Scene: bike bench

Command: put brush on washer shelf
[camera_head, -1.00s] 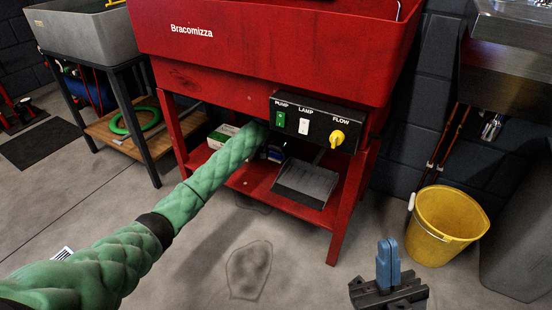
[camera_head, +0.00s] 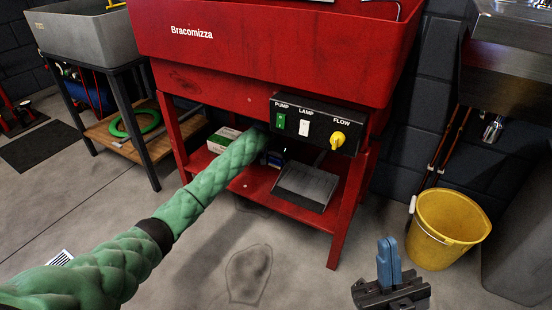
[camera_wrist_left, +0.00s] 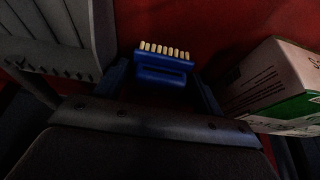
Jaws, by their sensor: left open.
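The brush (camera_wrist_left: 163,66) shows in the left wrist view as a blue block with a row of pale bristles, lying on the red washer shelf (camera_wrist_left: 205,25). My left gripper (camera_wrist_left: 162,78) is open, with its blue fingers on either side of the brush; I cannot tell whether they touch it. In the head view my green left arm reaches under the red washer, and the hand is mostly hidden behind the control box. The washer shelf shows there too (camera_head: 250,184). My right gripper (camera_head: 389,246) points up at the bottom right, its blue fingers together and empty.
A white and green box (camera_head: 222,139) stands on the shelf, close right of the gripper in the wrist view (camera_wrist_left: 285,80). A dark ribbed tray (camera_head: 306,184) lies on the other side. The control box (camera_head: 315,122) overhangs the shelf. A yellow bucket (camera_head: 448,225) stands right.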

